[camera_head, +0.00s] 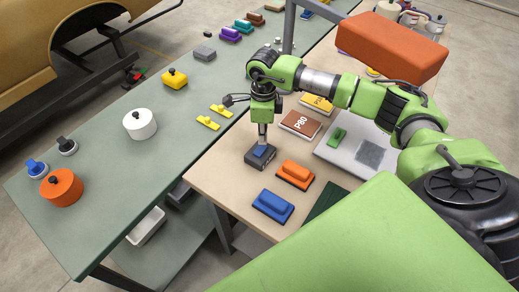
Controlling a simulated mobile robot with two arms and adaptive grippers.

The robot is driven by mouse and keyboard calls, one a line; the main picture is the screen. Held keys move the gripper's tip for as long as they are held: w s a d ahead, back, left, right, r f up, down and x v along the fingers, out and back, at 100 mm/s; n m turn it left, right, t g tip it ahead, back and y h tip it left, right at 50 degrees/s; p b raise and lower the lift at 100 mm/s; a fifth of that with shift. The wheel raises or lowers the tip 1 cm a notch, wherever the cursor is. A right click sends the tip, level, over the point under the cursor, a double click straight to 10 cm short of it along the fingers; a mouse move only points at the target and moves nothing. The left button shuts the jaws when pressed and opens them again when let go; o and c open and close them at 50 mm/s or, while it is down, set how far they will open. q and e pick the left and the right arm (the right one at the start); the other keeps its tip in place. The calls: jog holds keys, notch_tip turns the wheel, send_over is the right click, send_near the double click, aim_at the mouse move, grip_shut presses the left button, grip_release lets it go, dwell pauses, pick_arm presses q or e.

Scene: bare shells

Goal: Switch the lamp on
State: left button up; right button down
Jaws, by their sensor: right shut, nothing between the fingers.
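My right gripper (262,140) points straight down, shut and empty. Its tips are at or just above a small dark grey box with a blue top (261,157) on the beige table. The box looks like a switch, and whether the fingers touch it I cannot tell. A large orange-red block-shaped head (393,46) hangs over the far right of the table, above my arm. It may be the lamp's shade; its underside is hidden, and no glow shows. My left gripper is out of view.
The green bench (105,180) at left holds pots and several small blocks.

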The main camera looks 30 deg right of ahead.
aim_at(263, 147)
jog(key=shift+f+b, duration=1)
jog(key=shift+f, duration=0.2)
dwell(0.9)
jog(key=shift+r, duration=0.2)
jog(key=shift+r+p, duration=0.45)
jog(key=shift+r, duration=0.05)
jog(key=shift+r+p, duration=1.55)
jog(key=shift+r, duration=1.3)
